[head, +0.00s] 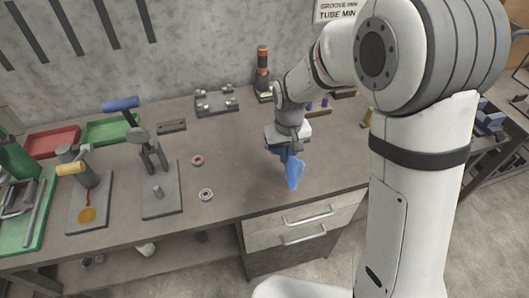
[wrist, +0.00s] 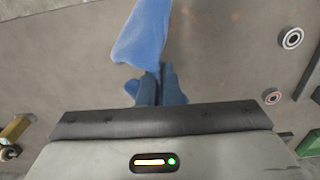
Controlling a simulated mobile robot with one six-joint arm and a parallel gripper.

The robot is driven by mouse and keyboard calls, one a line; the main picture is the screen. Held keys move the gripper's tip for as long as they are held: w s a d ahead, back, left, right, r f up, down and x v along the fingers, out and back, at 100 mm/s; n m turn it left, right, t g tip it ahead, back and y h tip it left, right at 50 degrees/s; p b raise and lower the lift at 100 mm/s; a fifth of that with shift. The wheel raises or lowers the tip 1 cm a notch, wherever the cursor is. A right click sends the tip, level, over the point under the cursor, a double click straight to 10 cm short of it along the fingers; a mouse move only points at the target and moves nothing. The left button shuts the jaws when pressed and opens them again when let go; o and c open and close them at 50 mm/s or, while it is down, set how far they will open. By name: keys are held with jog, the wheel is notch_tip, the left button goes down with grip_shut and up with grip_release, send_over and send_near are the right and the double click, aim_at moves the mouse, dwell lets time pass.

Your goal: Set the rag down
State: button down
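The blue rag (head: 293,170) hangs from my gripper (head: 285,150) over the front right part of the workbench (head: 232,190) in the head view. In the wrist view the rag (wrist: 143,35) spreads out beyond the gripper and folds of it show close to the gripper body. My gripper is shut on the rag. Whether the rag's lower end touches the bench top I cannot tell.
Two ring-shaped parts, one red (head: 197,160) and one grey (head: 206,195), lie left of the rag. A clamp fixture on a grey plate (head: 161,200) stands farther left. A bottle (head: 262,68) stands at the back. Bare bench surrounds the rag.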

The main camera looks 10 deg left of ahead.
jog(key=w+a+f+p, duration=0.1)
jog(key=w+a+p, duration=0.2)
jog(key=w, duration=1.1)
jog(key=w+a+p, duration=0.3)
jog(key=w+a, duration=0.2)
jog(key=w, duration=0.9)
jog(key=shift+a+f+p, duration=0.15)
jog(key=shift+f+p, duration=0.15)
jog(key=shift+f, duration=0.05)
jog(key=shift+s+a, duration=0.1)
jog(key=shift+a, duration=0.05)
jog(key=m, duration=0.4)
send_over(263, 122)
notch_tip(263, 122, down, 7)
jog(key=shift+r, duration=0.1)
jog(key=d, duration=0.2)
jog(key=w+d+f, duration=0.1)
jog(key=d, duration=0.1)
jog(key=w+d, duration=0.1)
jog(key=d, duration=0.1)
jog(key=shift+w+d+f, duration=0.1)
jog(key=shift+w+f, duration=0.15)
jog(key=shift+w+d, duration=0.25)
jog(key=shift+d, duration=0.35)
